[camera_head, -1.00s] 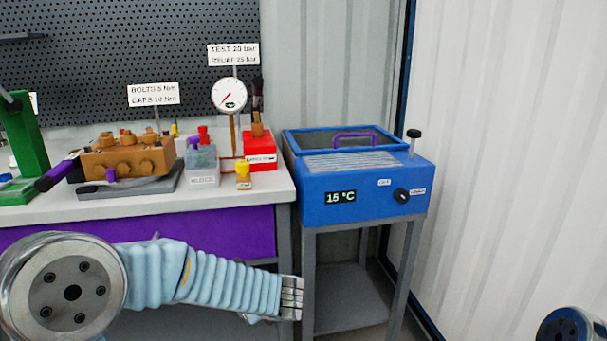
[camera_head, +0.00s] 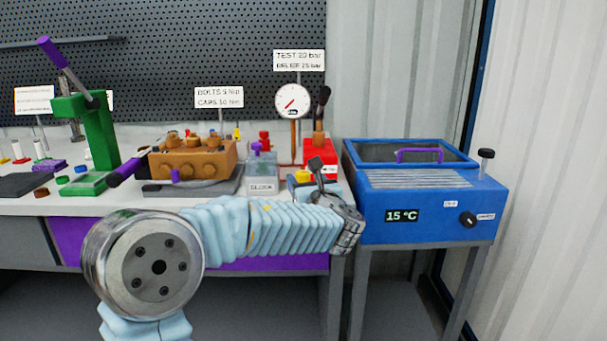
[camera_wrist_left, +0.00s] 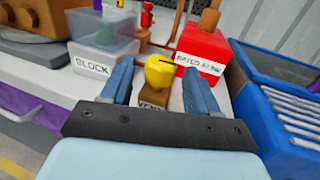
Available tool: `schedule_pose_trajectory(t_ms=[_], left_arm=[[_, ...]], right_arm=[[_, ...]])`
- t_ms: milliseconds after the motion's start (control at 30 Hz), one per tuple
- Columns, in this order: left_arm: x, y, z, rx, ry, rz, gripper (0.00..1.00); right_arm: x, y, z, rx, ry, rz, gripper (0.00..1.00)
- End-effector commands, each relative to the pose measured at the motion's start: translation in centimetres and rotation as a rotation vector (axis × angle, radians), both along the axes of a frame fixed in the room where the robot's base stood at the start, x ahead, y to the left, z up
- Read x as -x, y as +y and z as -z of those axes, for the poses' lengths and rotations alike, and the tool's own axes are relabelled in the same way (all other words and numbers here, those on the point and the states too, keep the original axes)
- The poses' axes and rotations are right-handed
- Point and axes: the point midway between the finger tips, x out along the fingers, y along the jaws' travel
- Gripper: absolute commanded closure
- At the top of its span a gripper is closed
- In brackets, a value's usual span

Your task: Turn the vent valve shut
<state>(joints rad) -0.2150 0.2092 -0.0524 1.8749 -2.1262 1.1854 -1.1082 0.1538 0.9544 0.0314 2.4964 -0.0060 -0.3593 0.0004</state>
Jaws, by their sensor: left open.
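The vent valve has a yellow knob (camera_head: 303,176) on a small base near the front right edge of the bench. In the left wrist view the knob (camera_wrist_left: 160,72) sits above a brown base with a partly hidden VENT label (camera_wrist_left: 152,104). My left gripper (camera_head: 310,178) is open at the valve in the head view. In the left wrist view its two blue fingers (camera_wrist_left: 158,80) appear on either side of the knob, with a gap on each side. I cannot tell how deep the knob is between them. My right gripper is not in view.
A clear box labelled BLOCK (camera_wrist_left: 98,62) stands left of the valve, and a red box (camera_wrist_left: 203,52) is close behind right. A pressure gauge (camera_head: 292,101) rises behind. The blue bath (camera_head: 430,205) is to the right. A brown pump block (camera_head: 192,160) is further left.

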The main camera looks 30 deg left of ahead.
Motion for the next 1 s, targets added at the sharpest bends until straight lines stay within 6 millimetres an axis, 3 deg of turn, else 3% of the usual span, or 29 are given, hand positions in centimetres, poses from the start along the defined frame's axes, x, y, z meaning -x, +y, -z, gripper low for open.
schedule_pose_trajectory(t_ms=[200, 500, 833, 1000], left_arm=[[-1.5, 1.6, 0.0, 0.001, -0.001, -0.001, 0.40], [-1.7, 1.8, 0.1, 0.001, 0.000, 0.001, 0.40], [-1.7, 1.8, 0.0, 0.001, 0.000, 0.001, 0.89], [-1.7, 1.8, 0.1, 0.002, -0.001, 0.007, 0.91]], right_arm=[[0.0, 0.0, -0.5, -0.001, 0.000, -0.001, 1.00], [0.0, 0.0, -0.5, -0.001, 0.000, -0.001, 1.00], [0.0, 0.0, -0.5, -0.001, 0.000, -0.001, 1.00], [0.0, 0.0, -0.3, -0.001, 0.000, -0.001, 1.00]])
